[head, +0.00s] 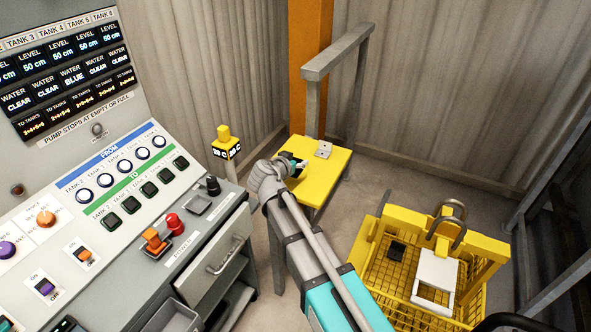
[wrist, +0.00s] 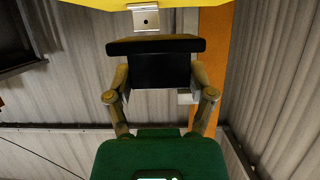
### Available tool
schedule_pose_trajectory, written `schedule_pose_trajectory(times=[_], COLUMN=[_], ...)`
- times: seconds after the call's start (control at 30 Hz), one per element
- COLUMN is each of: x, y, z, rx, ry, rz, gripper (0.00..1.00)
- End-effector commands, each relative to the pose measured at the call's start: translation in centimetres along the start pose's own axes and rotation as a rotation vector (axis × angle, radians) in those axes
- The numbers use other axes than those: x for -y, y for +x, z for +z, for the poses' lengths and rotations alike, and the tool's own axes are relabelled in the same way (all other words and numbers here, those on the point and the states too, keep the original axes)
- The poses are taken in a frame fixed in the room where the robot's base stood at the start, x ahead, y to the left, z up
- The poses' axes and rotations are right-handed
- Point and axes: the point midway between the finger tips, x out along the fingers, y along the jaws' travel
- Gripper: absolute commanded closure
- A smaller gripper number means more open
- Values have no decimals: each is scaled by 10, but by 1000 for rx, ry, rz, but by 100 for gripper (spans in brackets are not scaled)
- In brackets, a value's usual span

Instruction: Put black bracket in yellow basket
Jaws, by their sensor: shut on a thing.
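My gripper (wrist: 158,88) is shut on a black bracket (wrist: 155,66), an angled dark piece with a wide lip, held between the two fingers in the wrist view. In the head view my gripper (head: 297,167) is at the yellow stand, and the held bracket is mostly hidden there. I cannot tell whether the bracket touches the stand. The yellow basket (head: 480,270) is on the lower right of the head view, well away from my gripper. It has mesh walls and grey hooks. A dark flat piece (head: 396,249) and a pale grey plate (head: 436,272) show in it.
The yellow stand (head: 328,168) bears a small metal bracket (head: 323,150), also in the wrist view (wrist: 145,17). A grey rail (head: 338,52) and orange post (head: 309,70) stand behind. The control console (head: 110,215) fills the left. Floor shows between stand and basket.

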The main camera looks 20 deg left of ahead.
Motion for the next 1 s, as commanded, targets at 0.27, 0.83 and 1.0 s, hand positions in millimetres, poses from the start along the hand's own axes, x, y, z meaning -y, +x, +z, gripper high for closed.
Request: schedule_pose_trajectory(times=[0.27, 0.83, 1.0], x=[5, 4, 4], y=[13, 22, 22], z=[14, 34, 34], rx=[0, -1, -1], ry=[0, 0, 0], rz=[1, 1, 1], gripper=[90, 90, 90])
